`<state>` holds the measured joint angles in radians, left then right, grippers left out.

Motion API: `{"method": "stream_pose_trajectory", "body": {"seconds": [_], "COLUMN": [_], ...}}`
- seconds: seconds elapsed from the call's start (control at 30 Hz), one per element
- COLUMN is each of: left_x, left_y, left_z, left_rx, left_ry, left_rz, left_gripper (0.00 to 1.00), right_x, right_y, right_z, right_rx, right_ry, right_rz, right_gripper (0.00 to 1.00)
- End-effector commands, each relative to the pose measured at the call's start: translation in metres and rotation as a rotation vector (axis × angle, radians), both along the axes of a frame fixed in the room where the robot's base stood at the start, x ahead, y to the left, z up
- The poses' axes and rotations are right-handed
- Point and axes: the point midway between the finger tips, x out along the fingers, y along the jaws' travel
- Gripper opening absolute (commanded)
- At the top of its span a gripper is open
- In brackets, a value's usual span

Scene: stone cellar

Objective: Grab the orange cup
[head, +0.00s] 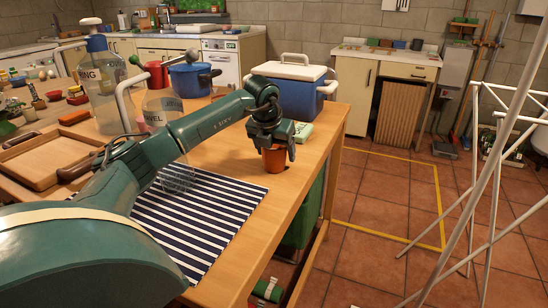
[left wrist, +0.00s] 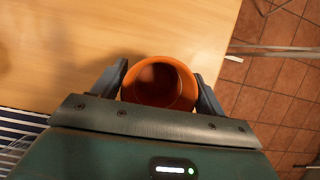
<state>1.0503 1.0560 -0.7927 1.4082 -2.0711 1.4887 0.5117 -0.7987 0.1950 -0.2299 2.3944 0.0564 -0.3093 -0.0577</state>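The orange cup (head: 275,160) is a small terracotta-coloured pot, upright near the right edge of the wooden table (head: 240,255). My left gripper (head: 279,150) points down at it from above, one finger on each side. In the left wrist view the cup (left wrist: 160,83) is seen from above, open and dark inside, between the two fingers of the gripper (left wrist: 160,80). The fingers lie close along its sides with little or no gap; I cannot tell whether they press on it. My right gripper is not in view.
A blue and white cooler (head: 305,95) and a pale green block (head: 302,131) stand just behind the cup. A striped cloth (head: 190,225), clear bottles and a wooden tray (head: 40,165) lie to the left. White metal racks stand on the tiled floor at right.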

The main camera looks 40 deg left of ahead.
Motion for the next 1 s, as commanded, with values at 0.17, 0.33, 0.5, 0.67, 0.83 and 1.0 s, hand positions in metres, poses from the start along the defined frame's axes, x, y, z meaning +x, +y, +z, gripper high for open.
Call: {"method": "stream_pose_trajectory", "body": {"seconds": [0.17, 0.33, 0.5, 0.67, 0.83, 1.0], "left_x": [0.0, 0.0, 0.0, 0.0, 0.001, -0.006], "left_y": [0.0, 0.0, 0.0, 0.0, 0.0, -0.001], "left_z": [0.0, 0.0, 0.0, 0.003, 0.018, 0.035], "left_rx": [0.0, 0.0, 0.0, 0.0, 0.0, 0.002], "left_ry": [0.0, 0.0, 0.0, 0.0, -0.003, 0.001], "left_rz": [0.0, 0.0, 0.0, 0.001, 0.001, -0.001], "left_gripper": [0.58, 0.44, 0.42, 0.42, 0.42, 0.42], "right_x": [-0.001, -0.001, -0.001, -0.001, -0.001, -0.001], "right_y": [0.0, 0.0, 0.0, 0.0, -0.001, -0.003], "right_z": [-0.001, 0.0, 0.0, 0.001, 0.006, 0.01], "right_rx": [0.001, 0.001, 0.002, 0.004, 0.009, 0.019], "right_ry": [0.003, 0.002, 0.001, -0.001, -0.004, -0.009], "right_rz": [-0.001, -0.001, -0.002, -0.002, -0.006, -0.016], "right_gripper": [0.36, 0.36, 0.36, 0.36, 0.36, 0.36]}}
